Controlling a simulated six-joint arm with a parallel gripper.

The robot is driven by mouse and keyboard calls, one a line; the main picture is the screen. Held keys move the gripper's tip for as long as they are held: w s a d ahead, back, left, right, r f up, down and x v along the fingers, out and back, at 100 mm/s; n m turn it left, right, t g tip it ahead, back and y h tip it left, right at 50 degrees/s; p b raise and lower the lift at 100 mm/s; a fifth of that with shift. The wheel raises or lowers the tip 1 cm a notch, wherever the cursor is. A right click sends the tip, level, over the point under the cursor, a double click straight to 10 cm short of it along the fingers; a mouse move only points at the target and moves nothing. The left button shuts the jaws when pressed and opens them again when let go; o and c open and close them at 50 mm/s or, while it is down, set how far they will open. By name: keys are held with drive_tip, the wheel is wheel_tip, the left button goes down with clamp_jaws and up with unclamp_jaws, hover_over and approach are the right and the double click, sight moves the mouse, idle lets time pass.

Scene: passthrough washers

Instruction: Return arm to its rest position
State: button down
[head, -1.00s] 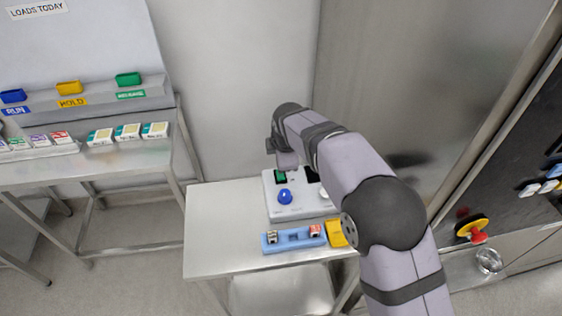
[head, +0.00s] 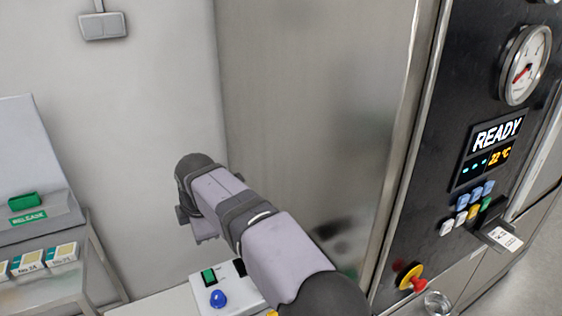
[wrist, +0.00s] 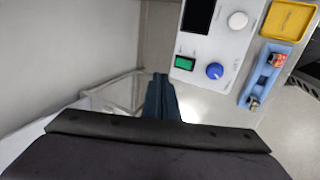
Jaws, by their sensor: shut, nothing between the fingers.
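My gripper (wrist: 160,92) is shut and empty, its dark fingertips together at the middle of the wrist view. In the head view the arm reaches up and left, and the gripper end (head: 187,214) is near the wall, above the small table; its fingers are hard to make out there. The white control box (head: 222,293) with a blue knob (head: 217,298) and a green-lit switch (head: 208,276) stands below it. The box (wrist: 225,48) also shows at the upper right of the wrist view, apart from the fingers.
The washer panel (head: 440,150) at the right reads READY, with a gauge (head: 525,65) and a red emergency knob (head: 419,284). A blue holder (wrist: 257,88) and a yellow tray (wrist: 288,19) lie beside the box. A shelf with a green block (head: 24,200) stands left.

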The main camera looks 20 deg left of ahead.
drive_tip(key=d+f+m+g+h+b, duration=0.1)
drive_tip(key=d+f+m, duration=0.25)
drive_tip(key=d, duration=0.55)
drive_tip(key=d+f+m+g+h, duration=0.1)
drive_tip(key=d+f+m, duration=0.25)
drive_tip(key=d, duration=0.55)
drive_tip(key=d+f+m+g+h+b, duration=0.1)
drive_tip(key=d+f+m, duration=0.25)
drive_tip(key=d, duration=0.55)
drive_tip(key=s+d+f+m+p, duration=0.1)
drive_tip(key=s+d+f+m, duration=0.1)
drive_tip(key=s+d+m, duration=0.6)
drive_tip(key=s+d+f+m+p, duration=0.1)
drive_tip(key=s+d+m, duration=0.7)
drive_tip(key=d, duration=0.7)
drive_tip(key=shift+f, duration=0.4)
drive_tip(key=shift+w+d+m, duration=0.1)
drive_tip(key=shift+m, duration=0.15)
